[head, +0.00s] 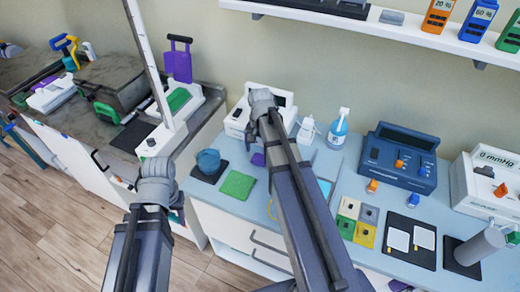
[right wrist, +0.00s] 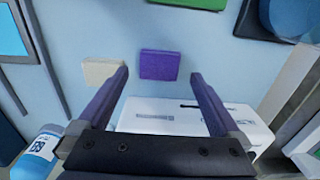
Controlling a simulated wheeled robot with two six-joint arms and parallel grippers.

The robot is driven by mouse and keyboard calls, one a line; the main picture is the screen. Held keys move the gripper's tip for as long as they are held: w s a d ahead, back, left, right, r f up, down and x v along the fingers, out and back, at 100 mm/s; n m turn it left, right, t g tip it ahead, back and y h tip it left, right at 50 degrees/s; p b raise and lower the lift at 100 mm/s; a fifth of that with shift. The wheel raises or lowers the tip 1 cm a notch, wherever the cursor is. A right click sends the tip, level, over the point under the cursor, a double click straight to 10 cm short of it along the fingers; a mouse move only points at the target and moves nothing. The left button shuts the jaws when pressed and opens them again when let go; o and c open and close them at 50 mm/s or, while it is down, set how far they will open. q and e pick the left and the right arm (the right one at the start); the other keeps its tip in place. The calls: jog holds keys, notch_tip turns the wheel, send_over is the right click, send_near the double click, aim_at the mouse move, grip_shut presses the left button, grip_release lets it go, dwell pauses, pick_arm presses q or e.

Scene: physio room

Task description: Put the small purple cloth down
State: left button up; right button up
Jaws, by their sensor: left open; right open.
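The small purple cloth (head: 258,159) lies flat on the light blue counter, partly hidden by my right arm in the head view. In the right wrist view the purple cloth (right wrist: 160,62) shows as a flat square beyond and between my fingertips. My right gripper (right wrist: 158,75) is open with nothing between its fingers, above the counter by the white device.
A green cloth (head: 237,184) and a blue bowl on a dark mat (head: 206,172) lie left of the purple cloth. A cream square (right wrist: 101,72) lies beside it. The white device (head: 238,118) and a spray bottle (head: 338,128) stand behind. A blue box (head: 400,155) stands right.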

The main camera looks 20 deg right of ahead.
aim_at(260, 158)
notch_tip(260, 158, up, 9)
jog(key=p, duration=0.8)
pick_arm(q)
notch_tip(260, 158, up, 9)
pick_arm(e)
jog(key=s+a+n, duration=0.6)
jog(key=s+a, duration=0.1)
jog(key=a, duration=0.4)
jog(key=s+a+n+h, duration=0.1)
jog(key=s+a+n, duration=0.6)
jog(key=a, duration=0.4)
jog(key=shift+s, duration=0.3)
pick_arm(q)
jog(key=shift+f, duration=0.1)
jog(key=shift+f+b, duration=0.9)
jog(key=shift+b, duration=0.15)
pick_arm(e)
jog(key=shift+f, duration=0.9)
pick_arm(q)
jog(key=shift+o, duration=0.2)
